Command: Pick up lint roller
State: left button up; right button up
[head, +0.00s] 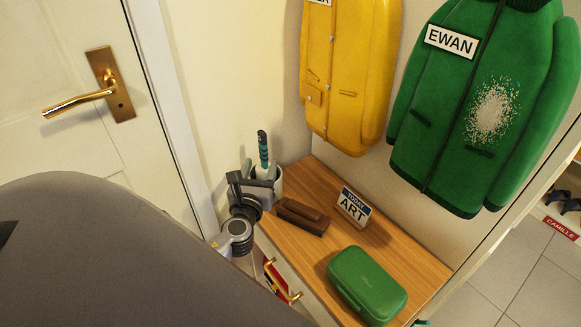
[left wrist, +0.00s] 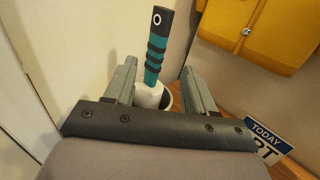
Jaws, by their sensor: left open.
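The lint roller (head: 263,148) has a teal and black handle and stands upright in a light cup (head: 278,178) at the back left end of the wooden bench top. In the left wrist view, the lint roller (left wrist: 157,48) rises between the two fingers of my left gripper (left wrist: 158,70), its white lower part sitting in the cup. My left gripper (head: 261,177) is open at the cup, with a finger on either side of the roller in the wrist view. I cannot tell whether a finger touches it. My right gripper is not in view.
A brown brush (head: 302,216), a "TODAY ART" sign (head: 354,206) and a green case (head: 367,285) stand on the bench top (head: 410,262). A yellow coat (head: 348,75) and a green coat (head: 455,110) hang above. A white door (head: 60,145) is at left.

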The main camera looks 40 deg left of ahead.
aim_at(262, 153)
pick_arm(q)
jog(key=shift+w+a+r, duration=0.1)
jog(key=shift+w+a, duration=0.2)
jog(key=shift+w, duration=0.35)
jog(key=shift+a+x, duration=0.15)
jog(key=shift+x, duration=1.3)
jog(key=shift+a+x, duration=0.15)
jog(key=shift+x, duration=1.35)
jog(key=shift+s, duration=0.2)
grip_shut()
